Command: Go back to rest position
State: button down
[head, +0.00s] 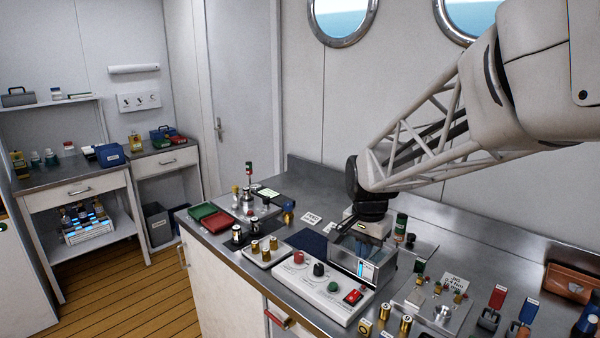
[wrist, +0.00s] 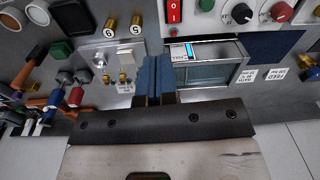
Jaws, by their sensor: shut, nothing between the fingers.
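My gripper shows at the bottom of the wrist view, its two blue fingertips (wrist: 155,78) pressed together with nothing between them. In the head view my gripper (head: 368,245) hangs at the end of my arm over the metal counter (head: 285,190). It points down just above or at a clear-walled box (head: 366,268) with a small blue display. In the wrist view this box (wrist: 208,62) lies just right of the fingertips. I cannot tell whether the fingers touch it, since the wrist hides part of the box in the head view.
A white control panel (head: 318,287) with knobs and a red switch stands in front of the box. Left are brass cylinders on a tray (head: 262,252), red and green trays (head: 205,216) and a small signal tower. Right are a metal fixture plate (head: 432,305) and red and blue handled tools.

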jog(key=s+d+r+n+t, duration=0.1)
jog(key=s+n, duration=0.3)
jog(key=s, duration=0.9)
jog(key=s+d+n+t, duration=0.1)
jog(key=s+d+n, duration=0.1)
jog(key=s, duration=1.1)
jog(key=shift+s+r+n, duration=0.15)
jog(key=shift+r+n, duration=0.2)
jog(key=shift+n, duration=0.55)
